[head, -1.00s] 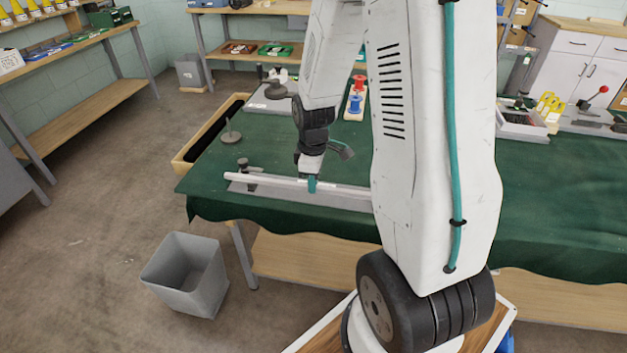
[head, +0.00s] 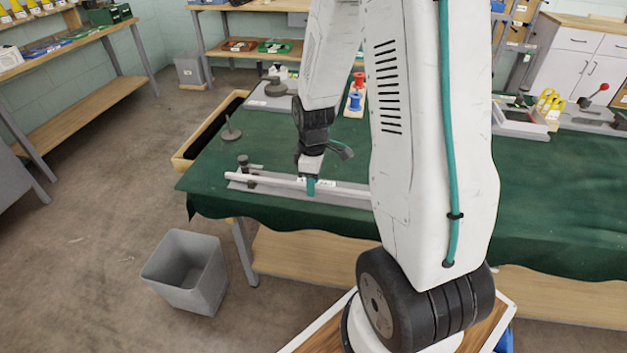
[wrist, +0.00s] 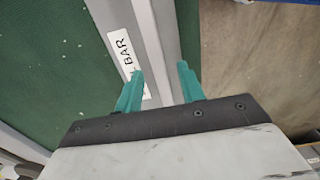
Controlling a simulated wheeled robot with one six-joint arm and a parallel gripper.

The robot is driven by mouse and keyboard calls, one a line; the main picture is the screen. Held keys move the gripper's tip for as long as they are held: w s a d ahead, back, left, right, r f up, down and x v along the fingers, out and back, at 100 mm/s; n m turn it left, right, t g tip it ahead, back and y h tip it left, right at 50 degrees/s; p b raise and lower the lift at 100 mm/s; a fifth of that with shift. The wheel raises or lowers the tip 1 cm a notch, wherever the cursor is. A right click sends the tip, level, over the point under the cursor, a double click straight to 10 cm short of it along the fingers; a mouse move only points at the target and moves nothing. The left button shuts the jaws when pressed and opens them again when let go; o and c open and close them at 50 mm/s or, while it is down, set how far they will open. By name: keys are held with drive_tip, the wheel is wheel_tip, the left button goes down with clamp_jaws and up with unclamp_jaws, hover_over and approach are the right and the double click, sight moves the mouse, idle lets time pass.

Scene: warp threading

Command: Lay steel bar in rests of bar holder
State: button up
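The steel bar (head: 266,178) is a long pale rod along the near left edge of the green table. It lies over the grey bar holder (head: 240,186), lengthwise with it; I cannot tell whether it sits in the rests or just above. My gripper (head: 311,187) points down at the bar with teal fingers. In the wrist view the fingers (wrist: 160,80) stand on either side of the bar (wrist: 166,30); whether they press on it is unclear. The holder's label (wrist: 125,50), reading BAR, is left of the bar. The bar's right end is hidden behind my arm.
A dark clamp-like post (head: 243,163) stands at the holder's left end. A dark disc with a pin (head: 231,134) and blue and red spools (head: 355,98) stand farther back. A grey bin (head: 186,270) is on the floor.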

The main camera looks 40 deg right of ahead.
wheel_tip(320, 180, up, 8)
drive_tip(key=shift+f, duration=0.1)
idle(0.5)
drive_tip(key=shift+s+m, duration=0.1)
drive_tip(key=shift+m, duration=0.2)
drive_tip(key=s+a+r+m, duration=0.3)
drive_tip(key=s+a+r, duration=0.4)
drive_tip(key=s+r, duration=0.1)
drive_tip(key=s+a+r+m+t, duration=0.1)
drive_tip(key=s+a+r+m, duration=0.3)
drive_tip(key=s+a+r, duration=0.3)
drive_tip(key=s+r, duration=0.2)
drive_tip(key=s, duration=0.2)
drive_tip(key=shift+s+a+r, duration=0.15)
drive_tip(key=shift+a+r, duration=0.05)
drive_tip(key=shift+a, duration=0.05)
